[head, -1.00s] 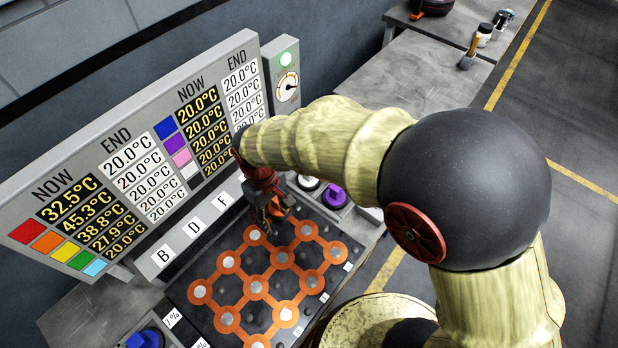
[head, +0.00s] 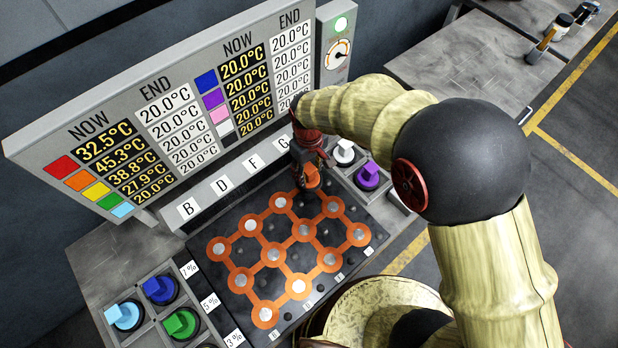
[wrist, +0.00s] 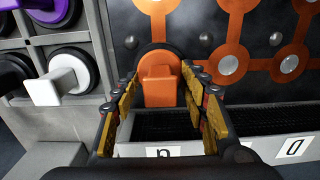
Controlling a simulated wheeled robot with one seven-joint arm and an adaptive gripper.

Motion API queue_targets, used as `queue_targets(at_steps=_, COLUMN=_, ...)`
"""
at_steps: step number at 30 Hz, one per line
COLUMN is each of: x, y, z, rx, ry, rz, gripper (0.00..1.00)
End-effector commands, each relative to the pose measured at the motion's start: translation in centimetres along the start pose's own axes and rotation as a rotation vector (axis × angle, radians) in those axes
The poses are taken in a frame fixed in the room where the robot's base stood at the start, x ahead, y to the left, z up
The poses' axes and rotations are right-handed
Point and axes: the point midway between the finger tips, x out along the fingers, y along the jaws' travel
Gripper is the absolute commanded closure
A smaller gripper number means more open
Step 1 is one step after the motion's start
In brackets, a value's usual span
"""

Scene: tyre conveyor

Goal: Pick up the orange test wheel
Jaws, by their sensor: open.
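The orange test wheel (wrist: 158,88) has a square block handle on a round disc. In the wrist view it stands at the edge of the black board, just ahead of my gripper (wrist: 160,74). My gripper is open, with one finger on each side of the handle and gaps visible; I cannot tell whether either finger touches it. In the head view my gripper (head: 308,163) points down at the board's far end, and the orange wheel (head: 312,177) shows partly behind its fingers.
The black board (head: 362,262) carries an orange lattice with silver studs. White (head: 345,152) and purple (head: 368,176) wheels stand close by on the right. Light blue (head: 124,315), blue (head: 159,288) and green (head: 181,323) wheels sit at the left. A temperature display panel (head: 180,110) rises behind.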

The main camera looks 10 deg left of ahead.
Motion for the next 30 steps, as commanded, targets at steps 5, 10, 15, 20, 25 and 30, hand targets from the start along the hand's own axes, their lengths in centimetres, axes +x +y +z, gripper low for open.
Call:
queue_targets(at_steps=5, x=0.84, y=0.02, z=-0.07, rx=0.0, ry=0.002, rz=0.001, gripper=0.56)
queue_targets(at_steps=10, x=0.79, y=0.01, z=-0.06, rx=0.0, ry=0.002, rz=0.001, gripper=0.59)
queue_targets(at_steps=15, x=0.78, y=0.01, z=-0.05, rx=0.0, ry=0.001, rz=0.0, gripper=0.69)
queue_targets(at_steps=20, x=0.78, y=0.01, z=-0.05, rx=0.0, ry=0.001, rz=0.0, gripper=0.78)
queue_targets(at_steps=25, x=0.77, y=0.01, z=-0.05, rx=0.0, ry=0.001, rz=0.0, gripper=0.87)
queue_targets(at_steps=30, x=0.77, y=0.01, z=-0.05, rx=0.0, ry=0.001, rz=0.0, gripper=0.97)
